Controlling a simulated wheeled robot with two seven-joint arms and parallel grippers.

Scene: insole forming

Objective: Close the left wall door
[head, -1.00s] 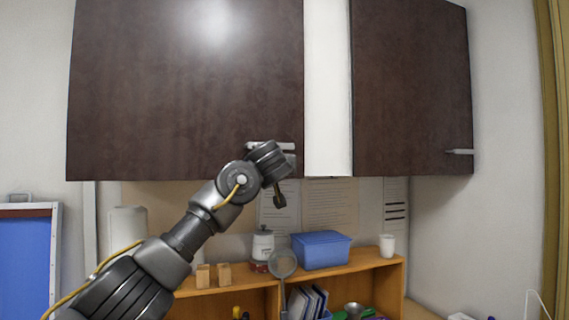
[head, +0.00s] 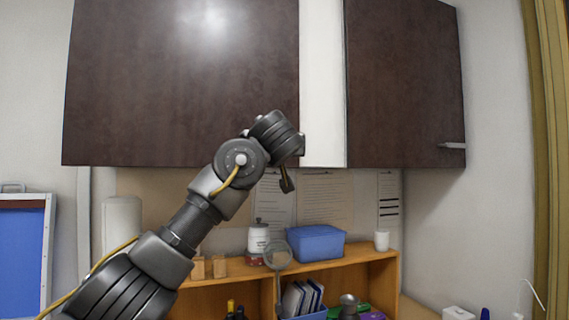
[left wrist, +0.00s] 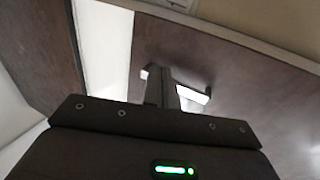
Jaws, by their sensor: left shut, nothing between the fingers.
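The left wall door (head: 180,85) is a large dark brown panel at the upper left of the head view. A pale strip (head: 322,90) shows between it and the right wall door. I cannot tell whether it stands slightly ajar. My left arm reaches up to its lower right corner and hides its handle in the head view. In the left wrist view, my left gripper (left wrist: 163,88) is shut and empty, in front of the light bar handle (left wrist: 193,95), with handle parts showing on both sides. Whether they touch is unclear. My right gripper is not in view.
The right wall door (head: 400,85) with its bar handle (head: 452,145) hangs to the right. Below are a wooden shelf (head: 345,259) with a blue box (head: 316,243), a canister (head: 258,238) and a white cup (head: 382,241). A blue board (head: 20,250) stands at left.

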